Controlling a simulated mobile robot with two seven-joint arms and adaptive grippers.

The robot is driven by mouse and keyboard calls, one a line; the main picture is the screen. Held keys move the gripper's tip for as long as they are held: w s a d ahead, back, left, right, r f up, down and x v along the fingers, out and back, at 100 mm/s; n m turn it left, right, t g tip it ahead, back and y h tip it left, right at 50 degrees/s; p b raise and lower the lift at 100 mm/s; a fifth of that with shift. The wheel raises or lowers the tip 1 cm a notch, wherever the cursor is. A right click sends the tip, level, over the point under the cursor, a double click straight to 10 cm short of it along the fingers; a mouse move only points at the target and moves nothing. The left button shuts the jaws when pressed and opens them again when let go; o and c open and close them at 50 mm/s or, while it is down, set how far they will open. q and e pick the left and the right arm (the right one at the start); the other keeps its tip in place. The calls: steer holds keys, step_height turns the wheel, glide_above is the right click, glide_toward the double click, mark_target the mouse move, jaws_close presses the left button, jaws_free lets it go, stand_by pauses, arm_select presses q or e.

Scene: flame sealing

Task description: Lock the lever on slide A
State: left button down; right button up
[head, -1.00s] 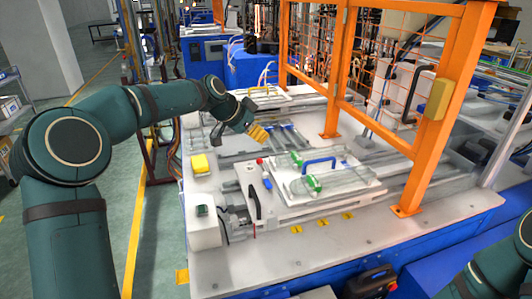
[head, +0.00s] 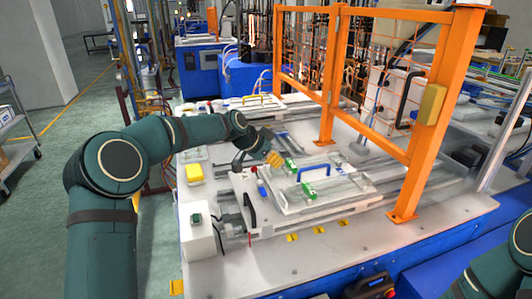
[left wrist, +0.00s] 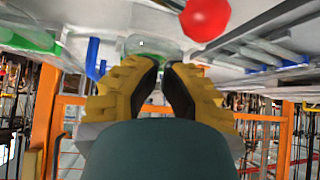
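The near white slide plate (head: 335,198) carries a blue handle (head: 313,169) and clear glass pieces with green parts (head: 308,189). I cannot read which slide is A. A small red knob (head: 254,170) sits at its left end, with a black upright handle (head: 249,207) nearby. My left gripper (head: 273,158) has yellow fingers and hovers just above and right of the red knob. In the left wrist view, its fingertips (left wrist: 160,65) are close together with nothing seen held, and a red ball (left wrist: 205,18) lies beyond them. My right gripper is not visible.
An orange mesh guard frame (head: 410,170) stands on the right of the white bench (head: 330,258). The bench front is mostly clear.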

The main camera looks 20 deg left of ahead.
mark_target(259, 181)
arm_select(q)
steer(key=shift+s+a+f, duration=0.2)
steer(key=shift+s+a, duration=1.1)
steer(key=shift+a, duration=0.15)
